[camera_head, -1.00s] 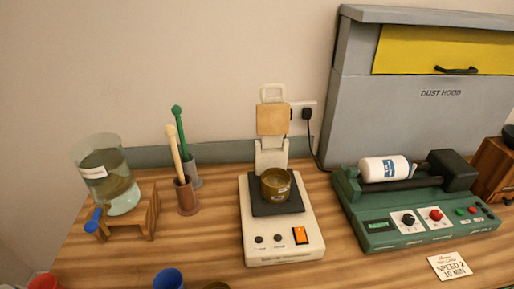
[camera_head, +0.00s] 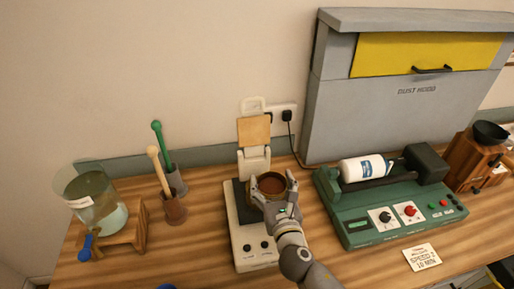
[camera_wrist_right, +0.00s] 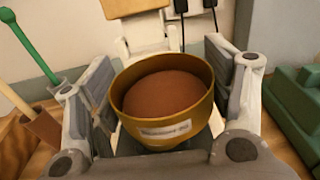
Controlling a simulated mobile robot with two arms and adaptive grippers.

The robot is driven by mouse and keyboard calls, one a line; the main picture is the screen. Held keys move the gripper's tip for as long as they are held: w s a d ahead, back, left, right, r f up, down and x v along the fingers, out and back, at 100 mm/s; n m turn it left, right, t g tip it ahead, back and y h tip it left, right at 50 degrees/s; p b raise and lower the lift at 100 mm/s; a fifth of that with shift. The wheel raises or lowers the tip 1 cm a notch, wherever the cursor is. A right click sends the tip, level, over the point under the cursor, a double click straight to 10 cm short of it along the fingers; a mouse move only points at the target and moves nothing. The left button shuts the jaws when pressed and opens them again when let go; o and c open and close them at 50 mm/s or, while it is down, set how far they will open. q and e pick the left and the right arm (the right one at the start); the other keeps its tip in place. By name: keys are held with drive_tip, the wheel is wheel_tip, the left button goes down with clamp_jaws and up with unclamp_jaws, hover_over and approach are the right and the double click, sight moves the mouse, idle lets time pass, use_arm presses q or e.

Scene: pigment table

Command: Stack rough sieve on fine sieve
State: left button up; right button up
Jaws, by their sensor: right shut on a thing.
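A brass-coloured, round sieve (camera_head: 271,186) with brown powder in it and a white label is between the fingers of my right gripper (camera_head: 272,179), over the dark plate of a white machine (camera_head: 246,246). In the right wrist view the sieve (camera_wrist_right: 197,110) stands upright between both fingers (camera_wrist_right: 165,95); its label is too blurred to read. I cannot tell whether this is the rough or the fine sieve. Whatever lies directly under it is hidden, so I cannot tell whether a second sieve is there. My left gripper is not in view.
A green machine (camera_head: 394,217) with a white bottle (camera_head: 362,168) stands to the right, below the grey dust hood (camera_head: 330,100). A glass vessel on a wooden stand (camera_head: 125,240) and two pestle holders (camera_head: 173,208) are to the left. A card (camera_head: 422,257) lies at front right.

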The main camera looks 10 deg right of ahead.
sight(260, 181)
drive_tip(key=w+a+r+p, duration=0.2)
drive_tip(key=w+r, duration=0.1)
drive_tip(key=w, duration=0.2)
wheel_tip(260, 181, down, 6)
drive_tip(key=b, duration=0.6)
drive_tip(key=shift+a+r+b, duration=0.1)
drive_tip(key=shift+r+b, duration=0.1)
drive_tip(key=shift+b, duration=0.2)
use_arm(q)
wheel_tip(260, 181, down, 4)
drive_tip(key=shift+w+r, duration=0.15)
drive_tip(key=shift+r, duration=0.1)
use_arm(e)
drive_tip(key=shift+s, duration=0.1)
use_arm(q)
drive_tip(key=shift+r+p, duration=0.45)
drive_tip(key=shift+p, duration=0.1)
use_arm(e)
drive_tip(key=shift+r, duration=0.1)
use_arm(q)
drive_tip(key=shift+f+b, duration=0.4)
drive_tip(key=shift+b, duration=0.05)
use_arm(e)
drive_tip(key=shift+f, duration=0.55)
drive_tip(key=o, duration=0.6)
drive_tip(key=shift+o, duration=0.8)
